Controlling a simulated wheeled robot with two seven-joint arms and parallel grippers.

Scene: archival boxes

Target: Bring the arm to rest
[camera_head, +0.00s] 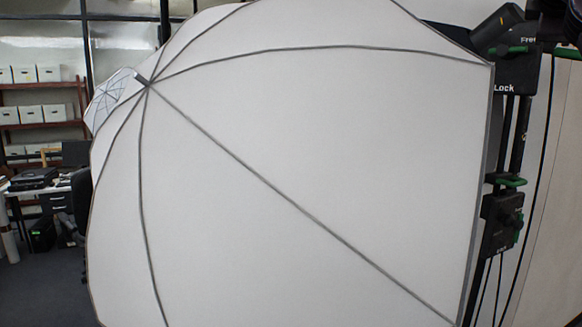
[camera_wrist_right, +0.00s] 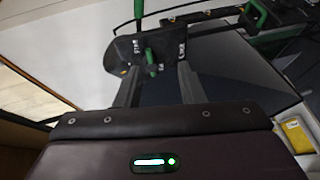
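The right wrist view looks along my right gripper (camera_wrist_right: 158,68). Its two dark fingers stand apart, with a clear gap and nothing visibly held between them. A dark bracket with a green lever (camera_wrist_right: 151,58) shows beyond the fingertips; I cannot tell whether they touch it.
A large white panelled umbrella or softbox (camera_head: 300,190) fills most of the head view. A black stand with green levers and a "Lock" label (camera_head: 515,75) rises at its right. Shelves with white boxes (camera_head: 40,92) and a cluttered desk (camera_head: 35,188) stand at the far left.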

